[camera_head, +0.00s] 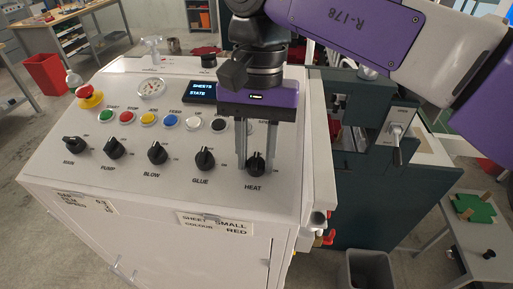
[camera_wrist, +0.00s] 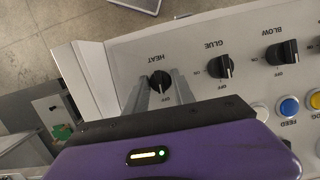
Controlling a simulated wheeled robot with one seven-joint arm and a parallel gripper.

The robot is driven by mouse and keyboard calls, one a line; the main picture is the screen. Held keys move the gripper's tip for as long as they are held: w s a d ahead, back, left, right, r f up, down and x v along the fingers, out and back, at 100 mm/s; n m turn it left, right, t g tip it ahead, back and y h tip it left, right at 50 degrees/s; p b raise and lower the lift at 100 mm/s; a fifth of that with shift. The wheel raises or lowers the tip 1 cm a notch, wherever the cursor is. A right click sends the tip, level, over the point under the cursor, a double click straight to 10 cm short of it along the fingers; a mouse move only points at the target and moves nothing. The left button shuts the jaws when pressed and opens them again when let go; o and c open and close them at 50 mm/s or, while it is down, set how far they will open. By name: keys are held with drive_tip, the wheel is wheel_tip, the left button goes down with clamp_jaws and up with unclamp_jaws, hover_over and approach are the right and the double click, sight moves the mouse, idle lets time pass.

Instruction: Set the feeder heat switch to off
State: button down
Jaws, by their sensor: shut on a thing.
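The heat switch is a round black knob (camera_head: 256,163) at the right end of the lower knob row on the white control panel (camera_head: 215,178), above the word HEAT. In the wrist view the heat knob (camera_wrist: 160,83) shows upside down, with OFF printed at its edge nearest my gripper. My gripper (camera_head: 255,166) points down from its purple body, with one grey finger on each side of the knob. In the wrist view my gripper (camera_wrist: 157,88) is shut on it. The fingers partly hide the knob and nearby print, so its exact pointer angle is unclear.
The glue knob (camera_head: 205,159) stands just left, with the blow knob (camera_head: 157,153) beyond it. Coloured buttons, including a blue one (camera_head: 171,121), line the row behind. A small display (camera_head: 200,92) and a red emergency button (camera_head: 89,95) are farther back. A dark green machine (camera_head: 360,215) stands right.

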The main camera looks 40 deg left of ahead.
sight(256, 154)
idle(0.6)
drive_tip(key=c, duration=1.1)
unclamp_jaws()
drive_tip(key=shift+w+a+r+b, duration=0.15)
drive_tip(key=shift+w+r+b, duration=0.1)
drive_tip(key=shift+r, duration=1.05)
drive_tip(key=shift+w+a+r+b, duration=0.15)
drive_tip(key=shift+r+b, duration=0.1)
drive_tip(key=shift+r, duration=1)
drive_tip(key=shift+w+a+r+b, duration=0.1)
drive_tip(key=shift+w+r+b, duration=0.15)
drive_tip(key=shift+r, duration=1.05)
drive_tip(key=shift+s, duration=0.15)
